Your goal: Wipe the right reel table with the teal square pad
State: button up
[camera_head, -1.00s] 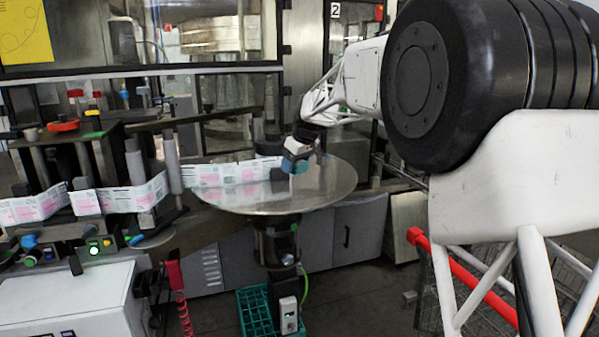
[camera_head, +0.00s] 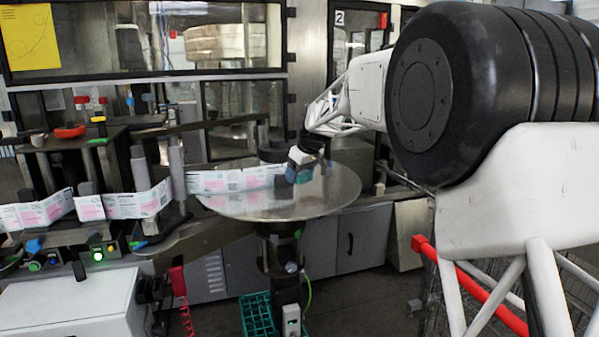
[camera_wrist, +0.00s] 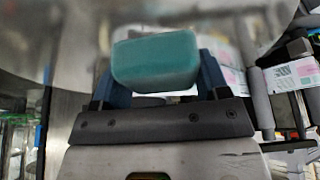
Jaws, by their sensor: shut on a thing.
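The right reel table is a round, shiny metal disc (camera_head: 325,200) in the middle of the head view. My gripper (camera_head: 300,172) is over its upper middle part, pointing down. It is shut on the teal pad (camera_wrist: 155,62), which sits between the two blue fingers in the wrist view. The pad's lower edge appears at or very near the disc surface in the head view; I cannot tell whether it touches. The disc also fills much of the top of the wrist view (camera_wrist: 50,35).
A printed label strip (camera_head: 235,181) runs along the disc's left rear edge to the labeller's rollers (camera_head: 140,172) at left. A green crate (camera_head: 257,316) stands on the floor below. Glazed machine panels stand behind. The front and right of the disc are clear.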

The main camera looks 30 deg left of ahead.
aim_at(306, 199)
jog(key=shift+f, duration=3.05)
jog(key=shift+w+d+f, duration=0.6)
jog(key=shift+f, duration=0.15)
jog(key=shift+w+d+r, duration=0.15)
jog(key=shift+w+d, duration=0.9)
jog(key=shift+d, duration=0.05)
jog(key=shift+w+d+r, duration=0.15)
jog(key=shift+w+d, duration=0.9)
jog(key=shift+w+d+f, duration=0.3)
jog(key=shift+w+d, duration=0.25)
jog(key=shift+w, duration=0.05)
jog(key=shift+w+d+r, duration=0.25)
jog(key=shift+w+d, duration=0.15)
jog(key=shift+w+d+f, duration=0.15)
jog(key=shift+w+d, duration=0.15)
jog(key=shift+s+a, duration=1.85)
jog(key=shift+s, duration=0.05)
jog(key=shift+s+a+f, duration=0.15)
jog(key=shift+s+a, duration=1.95)
jog(key=shift+r, duration=4.2)
